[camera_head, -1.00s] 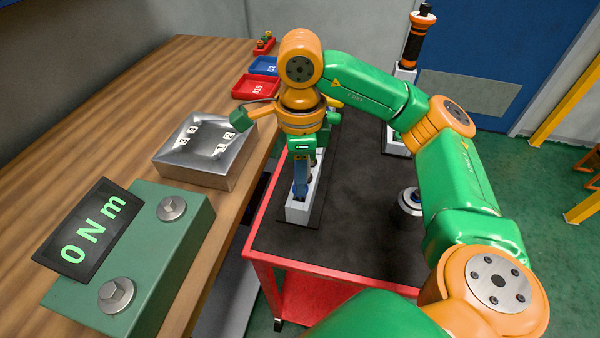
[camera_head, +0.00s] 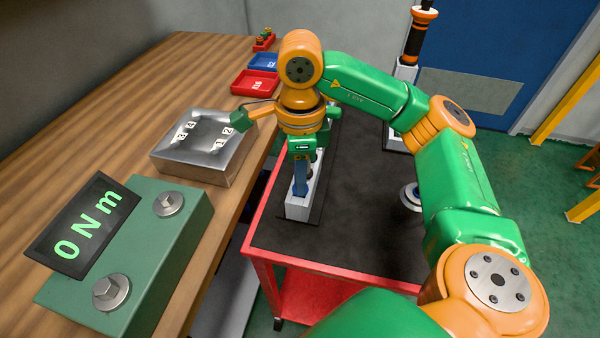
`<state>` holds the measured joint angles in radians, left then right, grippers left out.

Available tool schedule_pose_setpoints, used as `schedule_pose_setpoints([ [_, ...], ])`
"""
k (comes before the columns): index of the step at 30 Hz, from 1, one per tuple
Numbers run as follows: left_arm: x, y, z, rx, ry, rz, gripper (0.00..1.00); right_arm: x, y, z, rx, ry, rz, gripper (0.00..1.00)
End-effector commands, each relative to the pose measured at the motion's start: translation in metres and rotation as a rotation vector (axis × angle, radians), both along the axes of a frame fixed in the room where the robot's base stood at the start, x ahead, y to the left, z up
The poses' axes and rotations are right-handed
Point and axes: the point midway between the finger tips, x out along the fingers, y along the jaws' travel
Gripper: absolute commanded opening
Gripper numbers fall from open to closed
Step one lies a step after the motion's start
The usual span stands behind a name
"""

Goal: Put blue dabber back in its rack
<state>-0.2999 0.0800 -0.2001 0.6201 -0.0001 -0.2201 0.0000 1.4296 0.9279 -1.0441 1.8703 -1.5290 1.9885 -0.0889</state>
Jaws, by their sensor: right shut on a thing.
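The light grey rack (camera_head: 297,212) is a long narrow block standing on the black top of the red cart. The blue dabber (camera_head: 300,178) is upright at the near end of the rack, and its lower end meets the rack's top. My right gripper (camera_head: 301,160) points down over the rack and is shut on the dabber's upper part. How deep the dabber sits in its hole cannot be told. My right arm hides much of the rack's far part. My left gripper is not in view.
The wooden bench on the left holds a grey metal tray (camera_head: 203,147), a green torque tester (camera_head: 130,255), and red (camera_head: 255,83) and blue (camera_head: 263,62) bins. An orange-black tool (camera_head: 420,38) stands upright at the cart's back. The cart's (camera_head: 330,258) front is clear.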

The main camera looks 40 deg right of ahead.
Motion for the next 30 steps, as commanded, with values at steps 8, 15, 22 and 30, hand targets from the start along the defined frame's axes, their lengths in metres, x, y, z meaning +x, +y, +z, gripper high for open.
schedule_pose_setpoints([
  [8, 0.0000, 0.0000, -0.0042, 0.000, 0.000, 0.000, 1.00, 0.0000, 0.0000, -0.0046, 0.000, 0.000, 0.000, 0.00],
  [15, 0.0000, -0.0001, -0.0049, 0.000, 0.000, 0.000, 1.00, 0.0000, 0.0000, -0.0055, 0.000, 0.000, 0.000, 0.00],
  [22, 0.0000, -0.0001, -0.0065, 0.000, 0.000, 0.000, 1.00, 0.0000, 0.0000, -0.0069, 0.000, 0.000, 0.000, 0.00],
  [30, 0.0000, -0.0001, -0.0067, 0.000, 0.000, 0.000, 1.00, -0.0003, 0.0001, -0.0073, 0.000, 0.002, 0.001, 0.30],
])
